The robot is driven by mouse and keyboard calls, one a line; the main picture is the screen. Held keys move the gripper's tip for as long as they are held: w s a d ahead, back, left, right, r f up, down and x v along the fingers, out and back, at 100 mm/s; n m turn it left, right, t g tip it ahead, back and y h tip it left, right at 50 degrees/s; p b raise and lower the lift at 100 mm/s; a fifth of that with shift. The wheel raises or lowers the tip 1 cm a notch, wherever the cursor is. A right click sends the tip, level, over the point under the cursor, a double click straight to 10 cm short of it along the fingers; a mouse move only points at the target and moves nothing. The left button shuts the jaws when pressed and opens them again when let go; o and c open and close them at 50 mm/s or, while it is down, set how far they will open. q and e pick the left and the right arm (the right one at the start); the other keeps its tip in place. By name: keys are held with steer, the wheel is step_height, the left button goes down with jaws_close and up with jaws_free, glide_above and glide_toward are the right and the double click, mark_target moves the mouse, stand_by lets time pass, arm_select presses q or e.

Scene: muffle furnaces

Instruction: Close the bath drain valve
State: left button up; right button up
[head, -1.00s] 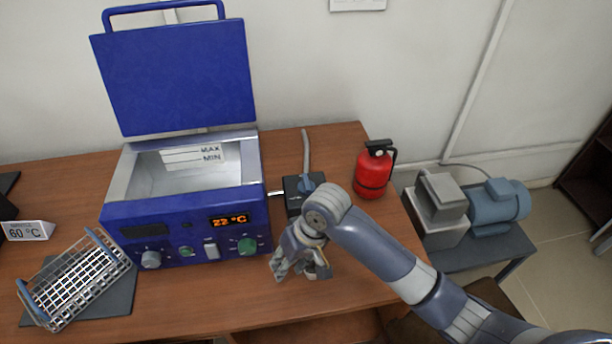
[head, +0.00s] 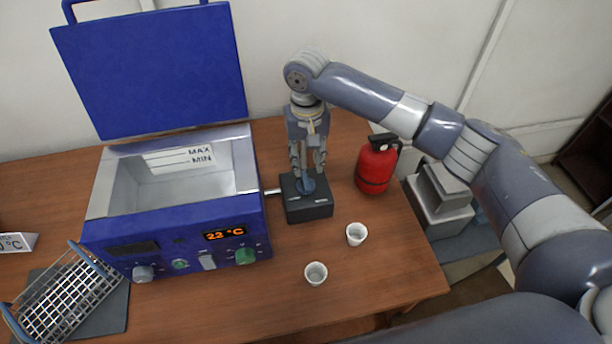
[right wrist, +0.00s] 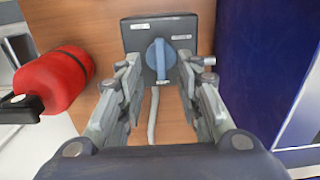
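The drain valve is a black box (head: 312,208) on the table just right of the blue water bath (head: 180,225), joined to it by a short pipe. It has a blue knob (head: 308,187) on top, which also shows in the right wrist view (right wrist: 159,62); there the knob's bar runs up and down the picture. My right gripper (head: 308,172) points down over the valve. In the right wrist view its fingers (right wrist: 158,78) are apart, one on each side of the knob, with gaps showing. The bath's lid is raised. My left gripper is in no view.
Two small white cups, one near the front (head: 316,273) and one farther right (head: 356,234), stand before the valve. A red extinguisher (head: 376,166) stands right of it. A wire rack (head: 62,295) is at left. A hose (right wrist: 153,115) leaves the valve.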

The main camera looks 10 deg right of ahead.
mark_target(307, 184)
step_height(307, 184, down, 5)
steer(key=shift+w+f+p, duration=0.1)
steer(key=shift+f+p, duration=0.1)
steer(key=shift+p, duration=0.15)
step_height(307, 184, down, 3)
steer(key=shift+r, duration=0.1)
steer(key=shift+f, duration=0.2)
jaws_close()
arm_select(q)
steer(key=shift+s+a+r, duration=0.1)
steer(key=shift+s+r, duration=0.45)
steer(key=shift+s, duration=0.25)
